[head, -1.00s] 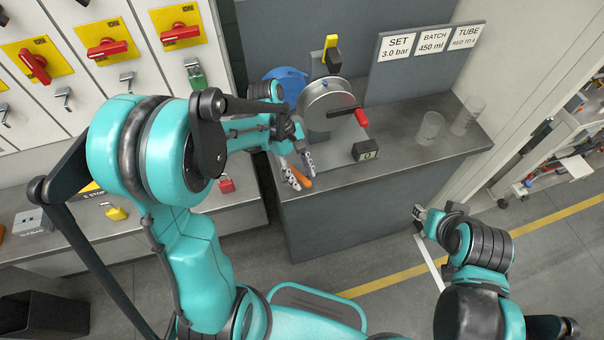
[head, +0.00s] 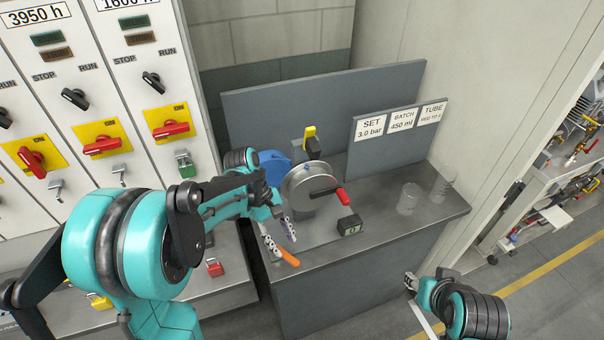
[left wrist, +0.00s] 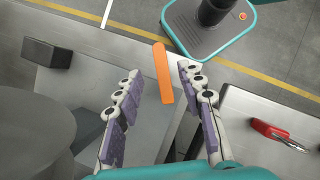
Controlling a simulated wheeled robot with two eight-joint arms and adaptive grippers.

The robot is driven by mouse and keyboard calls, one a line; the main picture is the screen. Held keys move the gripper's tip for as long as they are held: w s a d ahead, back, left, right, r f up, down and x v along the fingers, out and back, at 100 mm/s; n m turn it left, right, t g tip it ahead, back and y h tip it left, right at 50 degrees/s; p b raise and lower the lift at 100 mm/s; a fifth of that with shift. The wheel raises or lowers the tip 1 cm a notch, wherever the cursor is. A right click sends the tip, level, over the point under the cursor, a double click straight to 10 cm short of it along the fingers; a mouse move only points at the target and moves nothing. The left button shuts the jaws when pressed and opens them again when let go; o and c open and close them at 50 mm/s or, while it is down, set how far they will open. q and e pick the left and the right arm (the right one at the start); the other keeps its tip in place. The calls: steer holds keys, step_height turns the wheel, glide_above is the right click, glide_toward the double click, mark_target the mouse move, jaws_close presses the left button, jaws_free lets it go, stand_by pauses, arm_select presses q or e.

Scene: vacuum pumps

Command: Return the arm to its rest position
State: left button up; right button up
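My left gripper (head: 279,241) is open above the front left part of the grey bench, left of the pump. A flat orange strip (head: 289,258) lies just beyond its fingertips, at the bench's front edge. In the left wrist view the orange strip (left wrist: 163,87) shows between the two spread fingers (left wrist: 160,100), and neither finger touches it. My left arm is bent, coming in from the left. My right gripper (head: 411,281) hangs low in front of the bench's right side; it is too small to tell its opening.
The pump (head: 308,190) with a red-handled crank (head: 343,196) stands close right of my left gripper. A small black display box (head: 350,225) and clear beakers (head: 409,198) are on the bench (head: 330,248). Cabinets with red switches (head: 171,129) stand left.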

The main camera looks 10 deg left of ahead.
arm_select(q)
steer(key=shift+s+d+r+m+t+y+b, duration=0.15)
steer(key=shift+s+r+m+t+y+b, duration=0.3)
steer(key=shift+m, duration=0.25)
steer(key=s+a+r+m+t+y+b, duration=0.1)
steer(key=s+m+t+y+b, duration=0.3)
steer(key=s+m+t, duration=0.3)
steer(key=m+t+b, duration=0.1)
steer(key=m, duration=0.3)
steer(key=shift+a+r+m, duration=0.25)
steer(key=shift+m, duration=0.05)
